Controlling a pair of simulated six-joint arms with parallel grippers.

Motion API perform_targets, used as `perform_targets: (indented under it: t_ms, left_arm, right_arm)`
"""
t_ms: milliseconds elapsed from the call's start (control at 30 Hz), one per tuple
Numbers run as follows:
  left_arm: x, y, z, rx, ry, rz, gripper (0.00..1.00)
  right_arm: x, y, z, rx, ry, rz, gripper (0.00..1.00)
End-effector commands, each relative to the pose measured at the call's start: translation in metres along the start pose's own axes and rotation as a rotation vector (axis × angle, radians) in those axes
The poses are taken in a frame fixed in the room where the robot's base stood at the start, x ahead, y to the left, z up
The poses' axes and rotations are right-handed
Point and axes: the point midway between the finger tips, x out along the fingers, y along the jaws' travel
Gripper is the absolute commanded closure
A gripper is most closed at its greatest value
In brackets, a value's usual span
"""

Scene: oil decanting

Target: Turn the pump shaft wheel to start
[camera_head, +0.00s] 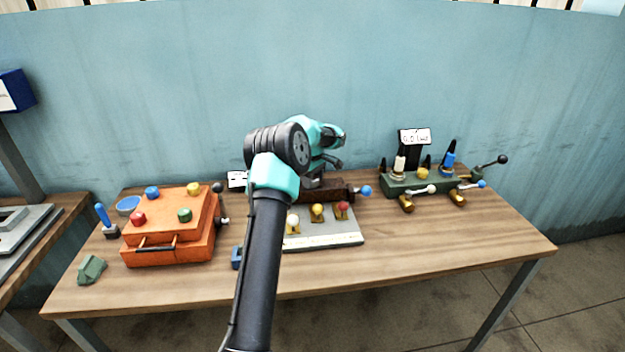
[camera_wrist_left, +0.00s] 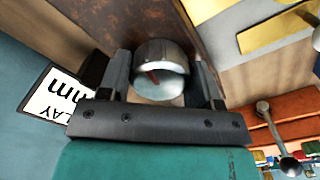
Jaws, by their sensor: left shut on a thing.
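A silver, rounded metal wheel (camera_wrist_left: 162,70) sits between the fingers of my left gripper (camera_wrist_left: 163,80) in the left wrist view, with a dark red mark on its face. The gripper is shut on it, one dark finger on each side. In the head view, my left gripper (camera_head: 331,163) is over the dark brown block (camera_head: 325,193) at the middle of the table, and the wheel is hidden behind my arm. The brown block also shows in the left wrist view (camera_wrist_left: 120,22). My right gripper is in neither view.
A grey plate (camera_head: 335,240) with white, yellow and red knobs lies in front of the block. An orange box (camera_head: 165,247) with coloured knobs stands left. A green valve unit (camera_head: 415,183) with levers stands right. The table (camera_head: 430,250) is clear at front right.

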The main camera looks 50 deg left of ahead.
Motion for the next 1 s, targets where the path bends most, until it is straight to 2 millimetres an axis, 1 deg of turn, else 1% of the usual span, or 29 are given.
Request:
perform_targets:
  t_ms: [1000]
  left_arm:
    - [-0.0003, 0.0017, -0.0009, -0.965, 0.000, 0.000, 0.65]
  right_arm:
    - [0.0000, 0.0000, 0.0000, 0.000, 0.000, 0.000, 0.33]
